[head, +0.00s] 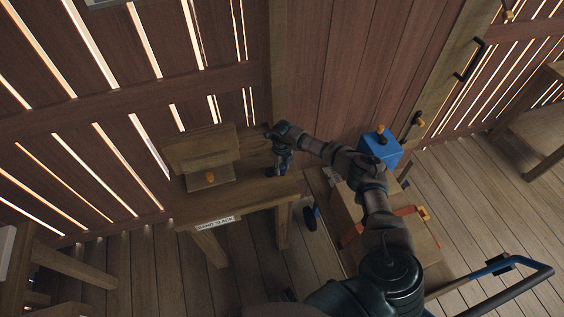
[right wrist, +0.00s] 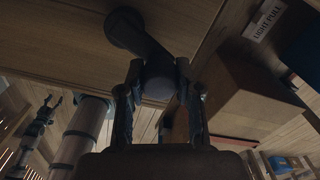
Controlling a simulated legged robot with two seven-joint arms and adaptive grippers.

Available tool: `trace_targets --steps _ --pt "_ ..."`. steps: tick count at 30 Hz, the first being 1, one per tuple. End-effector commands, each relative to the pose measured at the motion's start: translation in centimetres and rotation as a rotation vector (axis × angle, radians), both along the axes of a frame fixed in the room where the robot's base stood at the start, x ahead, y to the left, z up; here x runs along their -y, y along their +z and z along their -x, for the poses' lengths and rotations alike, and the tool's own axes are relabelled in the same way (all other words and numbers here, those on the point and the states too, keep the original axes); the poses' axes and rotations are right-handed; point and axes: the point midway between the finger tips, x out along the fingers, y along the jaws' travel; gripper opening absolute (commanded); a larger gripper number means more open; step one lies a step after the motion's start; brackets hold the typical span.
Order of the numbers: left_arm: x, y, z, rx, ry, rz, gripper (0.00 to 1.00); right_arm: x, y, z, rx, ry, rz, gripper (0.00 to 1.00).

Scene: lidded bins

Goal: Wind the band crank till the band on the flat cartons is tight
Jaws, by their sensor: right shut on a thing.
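My right gripper (head: 281,163) reaches over the wooden bench from the lower right. In the right wrist view its fingers (right wrist: 160,95) are closed around the handle end of the dark band crank (right wrist: 124,28), whose round hub sits on a wooden face. Brown cartons (head: 345,208) with an orange band (head: 350,236) stand right of the bench, partly behind my right arm. I cannot tell the band's tension by its look. My left gripper (right wrist: 47,106) shows small in the right wrist view, fingers apart.
A wooden box (head: 195,150) with a raised back and an orange knob stands on the bench (head: 235,199). A blue push handle (head: 522,283) is at lower right.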

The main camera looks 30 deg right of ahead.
Motion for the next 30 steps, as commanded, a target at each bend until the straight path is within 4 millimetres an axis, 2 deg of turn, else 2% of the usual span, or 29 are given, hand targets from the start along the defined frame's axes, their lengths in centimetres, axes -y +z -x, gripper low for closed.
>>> trace_targets --steps 1,13,30 --pt "0.0 0.9 -0.2 0.003 0.0 0.001 0.57 0.1 0.0 0.6 -0.012 -0.043 0.006 0.0" --pt "0.0 4.2 -0.6 0.005 0.0 0.0 0.57 -1.6 -0.1 1.8 -0.013 -0.421 0.007 0.0" --pt "0.1 8.2 -0.8 0.008 0.0 0.001 0.57 -4.3 -0.2 2.3 -0.011 -0.962 0.006 0.0"
